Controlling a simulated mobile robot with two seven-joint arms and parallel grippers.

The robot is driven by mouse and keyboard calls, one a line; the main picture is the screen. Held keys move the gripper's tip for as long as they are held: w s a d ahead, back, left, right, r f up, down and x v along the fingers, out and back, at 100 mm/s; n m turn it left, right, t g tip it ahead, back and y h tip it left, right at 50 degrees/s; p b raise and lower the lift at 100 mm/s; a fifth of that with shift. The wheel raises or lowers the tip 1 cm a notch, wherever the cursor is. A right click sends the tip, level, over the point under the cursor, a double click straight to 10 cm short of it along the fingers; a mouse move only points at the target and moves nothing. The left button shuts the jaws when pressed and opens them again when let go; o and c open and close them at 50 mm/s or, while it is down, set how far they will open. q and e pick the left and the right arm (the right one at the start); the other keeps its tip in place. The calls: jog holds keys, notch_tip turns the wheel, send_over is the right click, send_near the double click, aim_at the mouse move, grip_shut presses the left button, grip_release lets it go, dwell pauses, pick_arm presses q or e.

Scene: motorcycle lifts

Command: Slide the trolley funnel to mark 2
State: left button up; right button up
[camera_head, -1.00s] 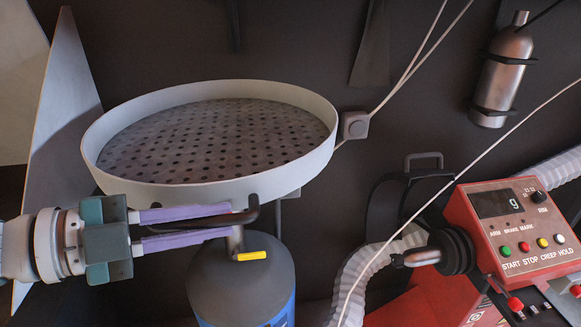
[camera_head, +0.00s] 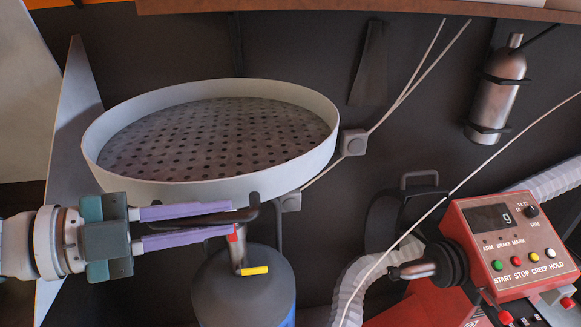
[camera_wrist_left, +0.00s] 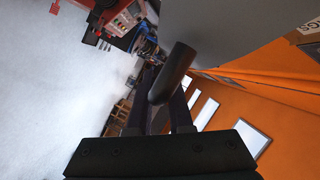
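The trolley funnel is a wide pale round pan (camera_head: 318,165) with a dark perforated plate inside, above a dark blue canister (camera_head: 240,285). A short stem with a yellow lever (camera_head: 254,270) joins them. A black bent handle (camera_head: 252,212) sticks out at the pan's front. My left gripper (camera_head: 232,220) has its purple fingers on either side of this handle and appears shut on it. In the left wrist view the dark handle (camera_wrist_left: 172,73) lies between the fingertips. My right gripper is not in view. No mark 2 is discernible.
A red control box (camera_head: 510,240) with a small display and several coloured buttons stands at the right, with a ribbed grey hose (camera_head: 365,280) beside it. A metal bottle (camera_head: 496,90) hangs on the dark backdrop. Pale cables cross behind the pan. A pale slanted panel (camera_head: 72,140) stands at left.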

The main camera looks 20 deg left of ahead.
pick_arm(q)
jog(key=o, duration=0.4)
jog(key=v, duration=1)
dwell(0.5)
